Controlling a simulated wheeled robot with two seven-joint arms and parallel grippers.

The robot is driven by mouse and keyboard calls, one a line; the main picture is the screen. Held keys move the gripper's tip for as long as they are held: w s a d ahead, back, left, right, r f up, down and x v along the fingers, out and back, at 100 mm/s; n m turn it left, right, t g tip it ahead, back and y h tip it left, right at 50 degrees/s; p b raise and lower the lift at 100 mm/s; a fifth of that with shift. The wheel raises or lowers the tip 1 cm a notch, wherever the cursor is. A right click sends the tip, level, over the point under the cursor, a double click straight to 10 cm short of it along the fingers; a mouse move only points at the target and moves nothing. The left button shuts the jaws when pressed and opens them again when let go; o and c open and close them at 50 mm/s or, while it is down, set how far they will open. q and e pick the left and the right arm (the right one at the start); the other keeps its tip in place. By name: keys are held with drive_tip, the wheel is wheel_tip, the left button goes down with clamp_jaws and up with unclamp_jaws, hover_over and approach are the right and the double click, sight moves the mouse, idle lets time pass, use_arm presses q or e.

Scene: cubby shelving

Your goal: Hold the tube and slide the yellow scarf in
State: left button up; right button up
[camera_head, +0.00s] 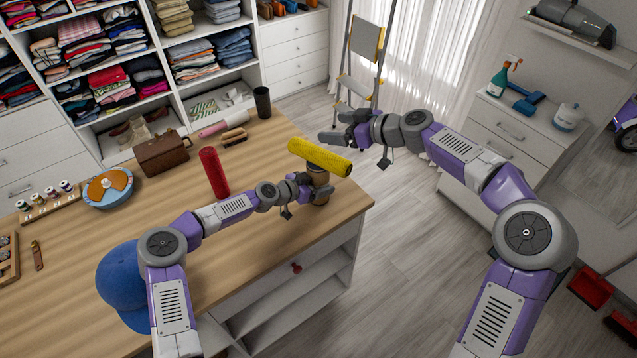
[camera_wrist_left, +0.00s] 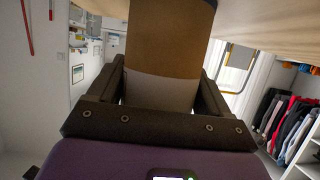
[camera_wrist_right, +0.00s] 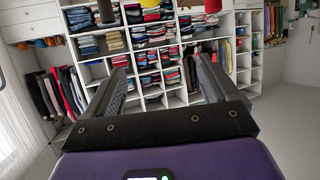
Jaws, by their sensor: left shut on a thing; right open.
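The yellow scarf (camera_head: 322,158) is a rolled, knobbly length in the head view. It appears to lie across the top of the brown tube (camera_head: 320,195); whether any of it is inside, I cannot tell. My left gripper (camera_head: 310,187) is shut on the tube at the table's right end. In the left wrist view the tube (camera_wrist_left: 165,50) stands between both fingers, brown above and whitish below. My right gripper (camera_head: 343,133) is open and empty, beyond the scarf's right part and apart from it. Its fingers (camera_wrist_right: 158,85) are spread in the right wrist view.
On the wooden table (camera_head: 260,225) are a red roll (camera_head: 213,172), a blue cap (camera_head: 122,283), a brown box (camera_head: 162,153), a brush (camera_head: 233,137) and a dark cup (camera_head: 262,102). Shelves of folded clothes stand behind. Floor right of the table is open.

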drive_tip(key=v, duration=1.2)
drive_tip(key=shift+c, duration=0.4)
